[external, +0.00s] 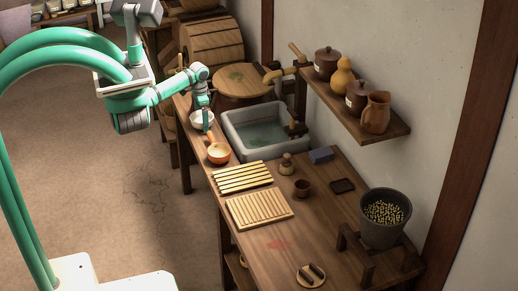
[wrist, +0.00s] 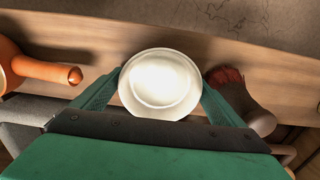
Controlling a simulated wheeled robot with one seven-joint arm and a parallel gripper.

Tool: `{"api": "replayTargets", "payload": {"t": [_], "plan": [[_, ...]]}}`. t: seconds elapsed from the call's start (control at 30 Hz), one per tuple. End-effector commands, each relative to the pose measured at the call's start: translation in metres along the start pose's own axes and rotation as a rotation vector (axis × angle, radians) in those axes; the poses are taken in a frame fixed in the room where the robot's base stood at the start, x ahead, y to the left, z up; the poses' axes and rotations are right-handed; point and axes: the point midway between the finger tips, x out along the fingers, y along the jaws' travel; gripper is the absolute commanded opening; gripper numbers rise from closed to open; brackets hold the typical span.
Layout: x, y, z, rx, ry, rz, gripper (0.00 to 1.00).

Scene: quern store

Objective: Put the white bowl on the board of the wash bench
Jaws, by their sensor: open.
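The white bowl (external: 197,120) stands at the far left end of the wooden wash bench (external: 333,228), left of the stone basin. In the wrist view the bowl (wrist: 160,83) sits between the two green fingers of my gripper (wrist: 162,88). The fingers are open, one on each side of the bowl; I cannot tell whether they touch it. In the external view my gripper (external: 206,121) points down at the bowl and partly covers it. A slatted wooden board (external: 242,177) lies mid-bench, with a ribbed wooden board (external: 260,209) nearer the camera.
An orange handled pan (external: 219,154) stands between the bowl and the slatted board; its handle (wrist: 50,71) is left in the wrist view. The basin (external: 262,131) holds water. A small jar (external: 287,164), brown cup (external: 302,188) and grey bucket (external: 384,218) stand right of the boards.

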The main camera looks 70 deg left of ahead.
Motion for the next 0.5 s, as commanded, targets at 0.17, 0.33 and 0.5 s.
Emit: {"api": "replayTargets", "payload": {"t": [0.17,0.33,0.5], "plan": [[-0.018,0.000,0.000,0.000,0.001,-0.001,0.92],[-0.052,0.000,-0.001,0.002,0.002,-0.002,0.92],[-0.086,0.000,-0.001,0.001,0.001,-0.002,0.92]]}}
